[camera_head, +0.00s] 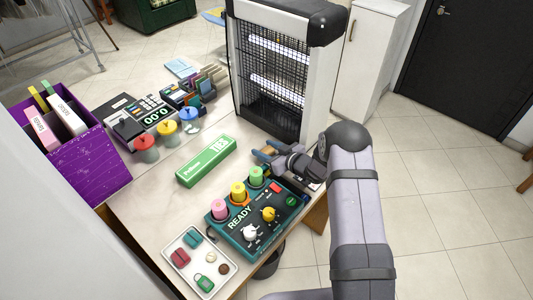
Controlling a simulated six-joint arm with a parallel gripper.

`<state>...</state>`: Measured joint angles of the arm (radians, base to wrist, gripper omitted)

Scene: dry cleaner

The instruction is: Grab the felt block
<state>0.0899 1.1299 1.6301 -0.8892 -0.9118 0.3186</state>
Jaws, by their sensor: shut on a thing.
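My gripper (265,154) reaches in from the right, low over the table's right side, in front of the black-and-white heater-like unit. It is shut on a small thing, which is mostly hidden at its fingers. Bluish and tan patches show there, but I cannot make out its shape or say for sure that it is the felt block. A long green block or box (207,161) with white lettering lies on the table to the left of my gripper, apart from it. No other thing is clearly recognisable as a felt block.
The black-and-white unit (237,70) stands close behind my gripper. A teal control panel (238,240) with coloured knobs is in front. A white tray (167,263) holds several small items. A purple bin (98,165) and a payment terminal (129,129) are left.

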